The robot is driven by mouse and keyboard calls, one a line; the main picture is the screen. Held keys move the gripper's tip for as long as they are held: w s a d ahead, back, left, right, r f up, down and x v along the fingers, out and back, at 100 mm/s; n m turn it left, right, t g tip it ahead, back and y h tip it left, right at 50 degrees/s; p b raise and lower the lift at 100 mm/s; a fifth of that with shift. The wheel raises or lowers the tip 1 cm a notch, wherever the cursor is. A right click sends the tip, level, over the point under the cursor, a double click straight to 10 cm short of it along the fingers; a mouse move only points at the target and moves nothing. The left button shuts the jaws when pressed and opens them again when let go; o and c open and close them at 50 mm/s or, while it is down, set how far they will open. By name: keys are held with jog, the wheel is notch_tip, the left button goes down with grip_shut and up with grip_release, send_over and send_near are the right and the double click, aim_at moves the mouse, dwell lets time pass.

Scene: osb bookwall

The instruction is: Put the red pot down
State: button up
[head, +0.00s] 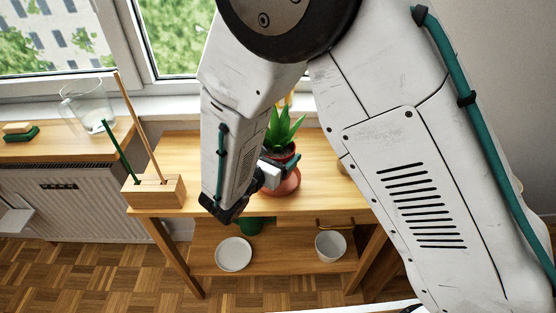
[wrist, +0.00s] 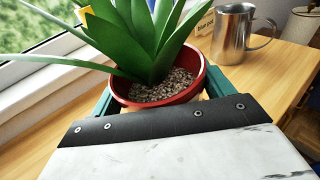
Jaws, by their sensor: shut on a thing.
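The red pot (wrist: 187,96) holds a green leafy plant (wrist: 140,35) and grey gravel. In the wrist view it sits upright between the teal fingers of my gripper (wrist: 158,98), which is shut on it. The pot's lower part is hidden behind my gripper's body in that view. In the head view the red pot (head: 285,183) is at the wooden table (head: 340,198), partly hidden by my gripper (head: 280,168) and arm. I cannot tell whether its base touches the tabletop or hangs just above it.
A steel mug (wrist: 234,32) stands right of the pot. A wooden block with sticks (head: 155,190) is at the table's left end. A plate (head: 234,254) and a white bowl (head: 330,245) are on the lower shelf. The window is behind.

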jog(key=shift+s+f, duration=0.1)
jog(key=shift+f, duration=1.2)
jog(key=shift+f, duration=0.15)
jog(key=o, duration=1.2)
jog(key=shift+o, duration=0.2)
jog(key=shift+a+r, duration=0.1)
jog(key=shift+r, duration=0.1)
jog(key=v, duration=1.2)
